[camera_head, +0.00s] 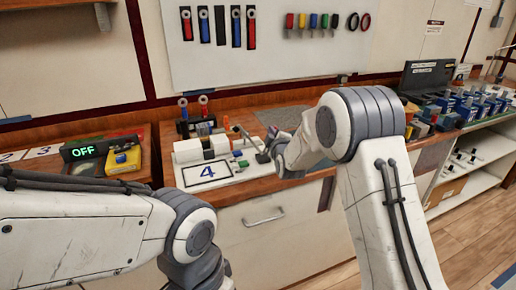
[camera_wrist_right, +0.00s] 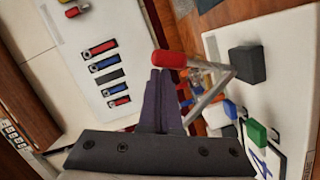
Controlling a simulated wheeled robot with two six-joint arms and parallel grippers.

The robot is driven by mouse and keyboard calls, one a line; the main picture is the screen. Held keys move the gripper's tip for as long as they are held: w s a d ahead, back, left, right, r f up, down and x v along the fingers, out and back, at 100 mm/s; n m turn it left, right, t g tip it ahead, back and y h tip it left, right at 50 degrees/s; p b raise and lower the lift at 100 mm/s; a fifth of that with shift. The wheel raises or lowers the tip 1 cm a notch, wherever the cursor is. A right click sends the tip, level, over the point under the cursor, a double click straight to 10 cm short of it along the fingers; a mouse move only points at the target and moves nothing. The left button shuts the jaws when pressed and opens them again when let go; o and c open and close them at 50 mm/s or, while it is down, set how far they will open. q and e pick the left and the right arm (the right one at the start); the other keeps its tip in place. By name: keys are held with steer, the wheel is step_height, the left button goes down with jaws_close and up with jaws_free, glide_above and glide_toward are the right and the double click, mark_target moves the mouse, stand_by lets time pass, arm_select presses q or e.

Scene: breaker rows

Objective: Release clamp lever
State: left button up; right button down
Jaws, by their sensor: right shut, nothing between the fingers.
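The clamp lever (camera_wrist_right: 210,95) shows in the right wrist view as a metal bar with a red grip (camera_wrist_right: 169,59). It slants beside a dark block (camera_wrist_right: 247,64) on a white board. My right gripper (camera_wrist_right: 161,78) is shut and empty, its fingertips close to the red grip; I cannot tell whether they touch. In the head view my right gripper (camera_head: 272,145) is at the right side of the white fixture (camera_head: 202,149) behind the label 4 plate (camera_head: 208,171). The lever is hard to separate there. My left gripper is outside the head view.
A box with a lit OFF sign (camera_head: 85,153) and a yellow block (camera_head: 124,160) stand at the left. Crowded blue breaker parts (camera_head: 470,106) stand at the right. A tool panel (camera_head: 270,40) hangs behind the bench. A drawer handle (camera_head: 263,217) is below.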

steer(key=shift+w+d, duration=0.1)
steer(key=shift+d, duration=0.05)
stand_by(0.4)
steer(key=s+a+r+b, duration=0.1)
steer(key=s+a+r, duration=0.1)
steer(key=s, duration=0.9)
steer(key=shift+a+r, duration=0.15)
steer(key=shift+r, duration=0.4)
